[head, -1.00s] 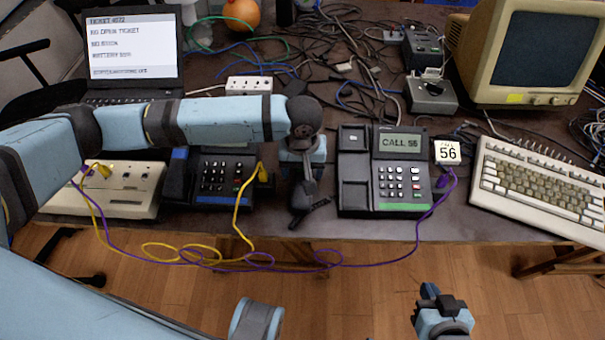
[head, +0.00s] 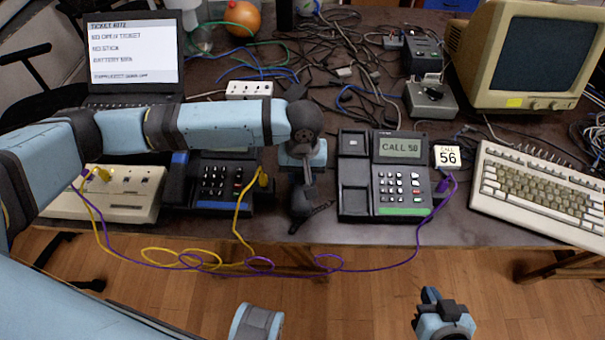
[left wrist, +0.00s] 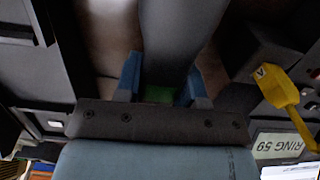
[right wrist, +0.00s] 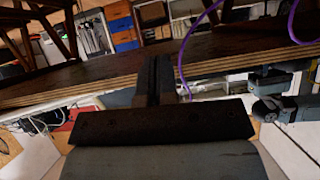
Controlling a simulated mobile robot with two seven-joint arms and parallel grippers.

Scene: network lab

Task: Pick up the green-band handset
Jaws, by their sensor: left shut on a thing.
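A blue-striped phone (head: 222,185) and a beige box (head: 120,190) stand left. Yellow (head: 240,215) and purple (head: 340,266) cables hang past the front edge. Loose cables clutter the back.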

